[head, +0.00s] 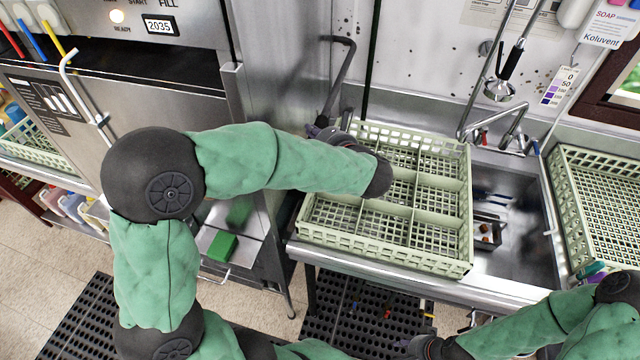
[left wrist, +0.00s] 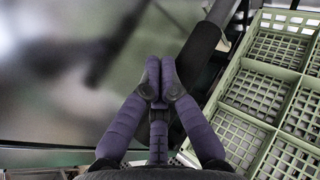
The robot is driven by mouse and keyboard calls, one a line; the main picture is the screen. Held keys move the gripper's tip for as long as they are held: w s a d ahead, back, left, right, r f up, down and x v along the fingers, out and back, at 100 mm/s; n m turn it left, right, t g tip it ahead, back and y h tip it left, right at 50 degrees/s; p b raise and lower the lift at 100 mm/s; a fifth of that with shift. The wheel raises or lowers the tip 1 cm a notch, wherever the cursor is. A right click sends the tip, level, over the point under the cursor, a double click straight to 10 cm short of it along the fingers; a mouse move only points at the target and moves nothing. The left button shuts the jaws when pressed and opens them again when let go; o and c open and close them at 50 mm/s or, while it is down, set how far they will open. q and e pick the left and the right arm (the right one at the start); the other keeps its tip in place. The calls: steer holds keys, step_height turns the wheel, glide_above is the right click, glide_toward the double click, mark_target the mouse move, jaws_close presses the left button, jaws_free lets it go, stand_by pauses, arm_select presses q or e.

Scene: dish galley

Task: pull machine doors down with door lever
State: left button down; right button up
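The steel dish machine (head: 95,95) fills the left of the head view, with a dark gap below its control panel. The dark door lever (head: 340,75) stands at the machine's right side, bent at the top, its lower end running down to my left gripper (head: 322,131). In the left wrist view, the purple fingers of my left gripper (left wrist: 160,72) are together at the tips. The dark lever (left wrist: 203,47) slants down from the upper right and passes behind them. I cannot tell whether they hold it. My right gripper (head: 425,346) is low in the head view, its fingers unclear.
A pale green dish rack (head: 372,258) stands on the counter right below my left forearm. A sink (head: 525,240) and spray tap (head: 500,90) lie to its right, then a second rack (head: 568,165). A green block (head: 222,246) lies on a low shelf.

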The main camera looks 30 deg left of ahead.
arm_select(q)
steer(key=w+f+b, duration=0.3)
steer(key=f+b, duration=0.9)
steer(key=f, duration=0.6)
steer(key=s+d+r+p, duration=0.5)
steer(key=d+p, duration=0.1)
steer(key=d, duration=0.1)
steer(key=shift+d+r+p, duration=0.25)
steer(key=shift+r+p, duration=0.1)
steer(key=shift+p, duration=0.05)
stand_by(0.5)
stand_by(0.8)
